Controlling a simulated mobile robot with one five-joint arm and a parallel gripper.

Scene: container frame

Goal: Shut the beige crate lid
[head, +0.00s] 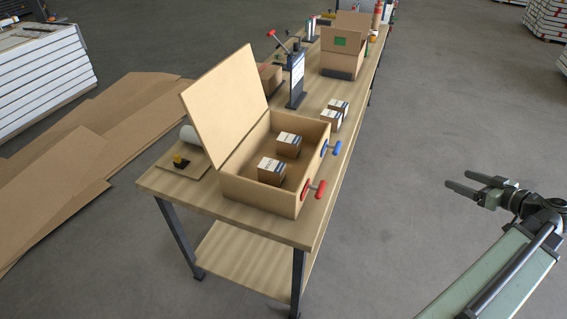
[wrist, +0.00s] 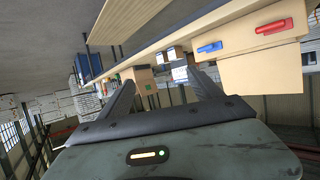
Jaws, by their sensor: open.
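The beige crate (head: 282,200) stands on the near end of a wooden workbench. Its lid (head: 225,103) is raised, tilted up and back on the left side. Two small boxes, a nearer one (head: 271,171) and a farther one (head: 288,146), sit inside. A red handle (head: 316,189) and a blue handle (head: 332,148) are on the crate's right side; the wrist view also shows the red handle (wrist: 274,27) and blue handle (wrist: 210,47). My gripper (head: 468,184) is open and empty, out to the right of the bench, well apart from the crate and lid.
The workbench (head: 178,187) also bears two small boxes (head: 331,119), a dark upright stand (head: 297,82) and a larger carton (head: 342,62) farther back. Flat cardboard (head: 95,130) lies on the floor at left. The floor between bench and gripper is clear.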

